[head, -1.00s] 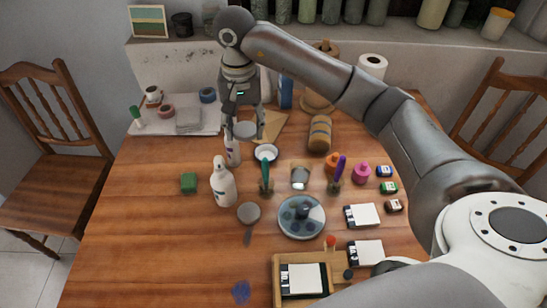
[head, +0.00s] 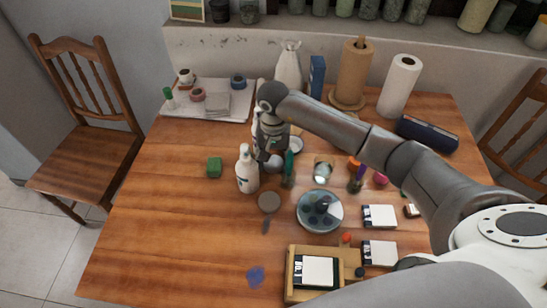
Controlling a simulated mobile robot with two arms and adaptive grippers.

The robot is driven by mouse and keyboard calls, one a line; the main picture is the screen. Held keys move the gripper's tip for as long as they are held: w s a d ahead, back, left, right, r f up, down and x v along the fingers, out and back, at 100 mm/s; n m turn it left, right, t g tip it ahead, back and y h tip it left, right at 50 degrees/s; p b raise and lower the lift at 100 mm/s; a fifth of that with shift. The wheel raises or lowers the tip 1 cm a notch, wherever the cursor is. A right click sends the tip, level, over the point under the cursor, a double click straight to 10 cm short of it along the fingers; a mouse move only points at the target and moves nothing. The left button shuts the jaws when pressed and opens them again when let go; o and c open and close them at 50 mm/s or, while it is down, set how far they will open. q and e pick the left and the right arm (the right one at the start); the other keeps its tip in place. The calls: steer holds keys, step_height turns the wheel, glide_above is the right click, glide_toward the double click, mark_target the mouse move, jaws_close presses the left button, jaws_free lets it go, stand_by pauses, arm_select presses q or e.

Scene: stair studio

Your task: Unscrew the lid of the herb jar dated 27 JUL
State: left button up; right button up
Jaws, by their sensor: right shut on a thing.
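My right gripper (head: 270,157) is low over the middle of the table, between a white bottle (head: 247,174) and a green-handled brush (head: 288,168). Several jars with greenish contents (head: 345,5) stand on the ledge at the top, cut off by the picture's edge. I cannot read any date, so I cannot tell which jar is the 27 JUL one. My left gripper is out of view.
A blue round dish (head: 318,224), a wooden tray (head: 292,292) and white cards (head: 380,216) lie at the front right. Paper towel (head: 400,86), a wooden roll holder and a dark blue case (head: 427,134) stand at the back right. The table's left side is mostly clear.

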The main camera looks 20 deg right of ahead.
steer(key=shift+f+b, duration=0.2)
steer(key=shift+b, duration=0.1)
steer(key=o, duration=1.1)
steer(key=shift+r, duration=0.1)
